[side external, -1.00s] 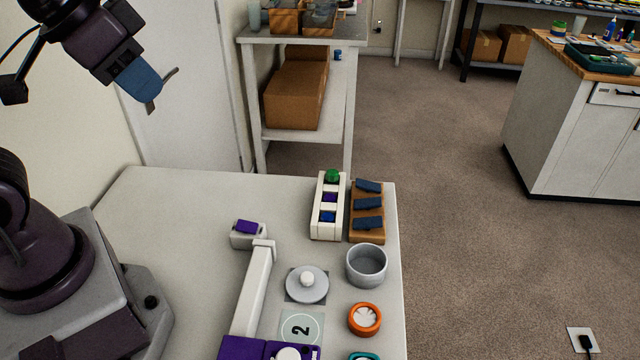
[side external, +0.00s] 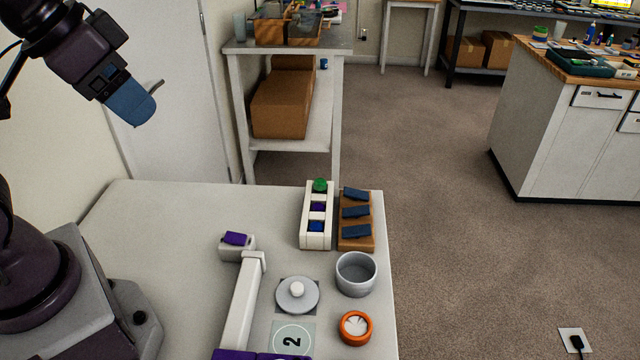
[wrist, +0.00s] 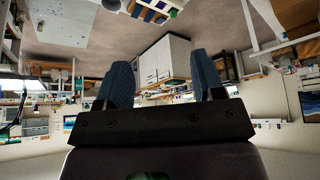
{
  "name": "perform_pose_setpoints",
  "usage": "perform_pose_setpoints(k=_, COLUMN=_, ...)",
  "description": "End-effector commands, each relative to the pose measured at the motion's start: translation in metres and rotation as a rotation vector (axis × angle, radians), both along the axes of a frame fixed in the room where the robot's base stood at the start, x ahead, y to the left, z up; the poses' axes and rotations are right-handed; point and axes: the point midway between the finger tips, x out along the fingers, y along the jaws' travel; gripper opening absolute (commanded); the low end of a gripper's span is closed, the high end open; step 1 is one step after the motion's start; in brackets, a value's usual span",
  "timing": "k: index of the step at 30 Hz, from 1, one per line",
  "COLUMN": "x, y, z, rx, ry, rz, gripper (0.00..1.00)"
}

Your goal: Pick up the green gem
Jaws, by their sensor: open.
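The green gem (side external: 320,185) sits in the far slot of a white holder (side external: 303,228) at the back right of the table. My gripper (side external: 143,108) is raised at the upper left, well above the table and far to the left of the gem. In the wrist view my gripper (wrist: 163,80) has its two blue fingers apart with nothing between them.
Right of the holder is a wooden block (side external: 357,246) with dark blue pieces. A grey bowl (side external: 356,285), a grey lid (side external: 297,306) and an orange-rimmed dish (side external: 355,328) stand nearer. A white bar (side external: 240,305) runs along the table. The table's back left is clear.

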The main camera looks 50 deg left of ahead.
Motion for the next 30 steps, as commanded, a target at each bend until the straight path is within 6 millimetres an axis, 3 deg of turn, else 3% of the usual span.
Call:
perform_pose_setpoints(k=5, x=0.0, y=0.0, z=-0.001, rx=0.0, ry=0.005, rz=-0.001, gripper=0.62)
perform_pose_setpoints(k=11, x=0.014, y=-0.001, z=-0.022, rx=-0.002, ry=0.133, rz=-0.008, gripper=0.62)
perform_pose_setpoints(k=20, x=0.102, y=0.0, z=-0.049, rx=-0.035, ry=0.341, rz=0.12, gripper=0.62)
perform_pose_setpoints(k=26, x=0.169, y=0.003, z=-0.087, rx=-0.071, ry=0.437, rz=0.367, gripper=0.62)
perform_pose_setpoints(k=30, x=0.215, y=0.005, z=-0.125, rx=-0.09, ry=0.477, rz=0.589, gripper=0.62)
